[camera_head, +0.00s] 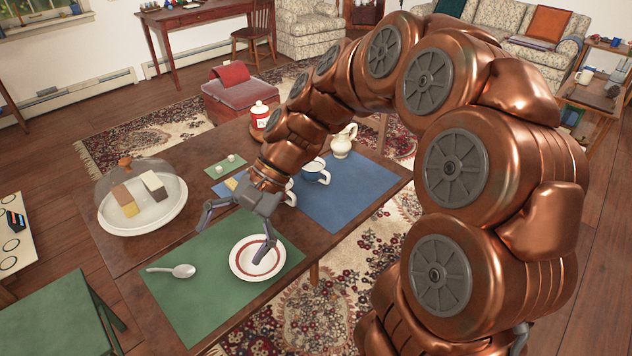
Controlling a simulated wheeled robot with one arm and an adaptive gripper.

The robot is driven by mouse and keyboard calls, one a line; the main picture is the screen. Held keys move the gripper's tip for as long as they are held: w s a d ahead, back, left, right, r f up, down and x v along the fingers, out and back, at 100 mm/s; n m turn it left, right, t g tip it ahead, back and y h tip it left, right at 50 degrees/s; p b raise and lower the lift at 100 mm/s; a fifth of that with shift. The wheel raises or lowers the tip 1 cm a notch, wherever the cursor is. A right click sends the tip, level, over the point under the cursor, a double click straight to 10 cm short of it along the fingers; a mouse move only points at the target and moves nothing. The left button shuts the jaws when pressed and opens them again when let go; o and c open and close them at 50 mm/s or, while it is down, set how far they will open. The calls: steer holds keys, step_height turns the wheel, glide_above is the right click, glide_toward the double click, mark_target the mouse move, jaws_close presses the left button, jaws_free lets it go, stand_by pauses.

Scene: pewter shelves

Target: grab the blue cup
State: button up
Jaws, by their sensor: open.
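A silver spoon (172,270) lies on the green placemat. A cake dish under a clear dome (140,218) stands at the left. A cream pitcher (343,142) stands behind the blue cup. A red-and-white canister (260,114) stands at the table's far end.

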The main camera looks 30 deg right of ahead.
steer(key=w+d+f+m+t+y+b, duration=0.2)
steer(key=w+d+m, duration=0.1)
steer(key=w, duration=0.3)
steer(key=w+d+f+m+t+y+b, duration=0.1)
steer(key=w+d+m+y+b, duration=0.15)
steer(key=w, duration=0.35)
steer(key=m+t+h+b, duration=0.2)
steer(key=m+t+b, duration=0.5)
steer(key=m+t, duration=0.7)
glide_toward(321, 166)
steer(key=shift+m+g, duration=0.6)
steer(key=shift+m, duration=0.05)
steer(key=a+r, duration=0.3)
steer(key=shift+s+a, duration=0.1)
steer(key=shift+s, duration=0.15)
steer(key=shift+w+h, duration=0.1)
steer(key=shift+h, duration=0.15)
steer(key=shift+b+x, duration=0.6)
steer(key=shift+x, duration=3.1)
steer(key=shift+r, duration=0.1)
steer(key=shift+c, duration=0.2)
steer(key=c, duration=1.2)
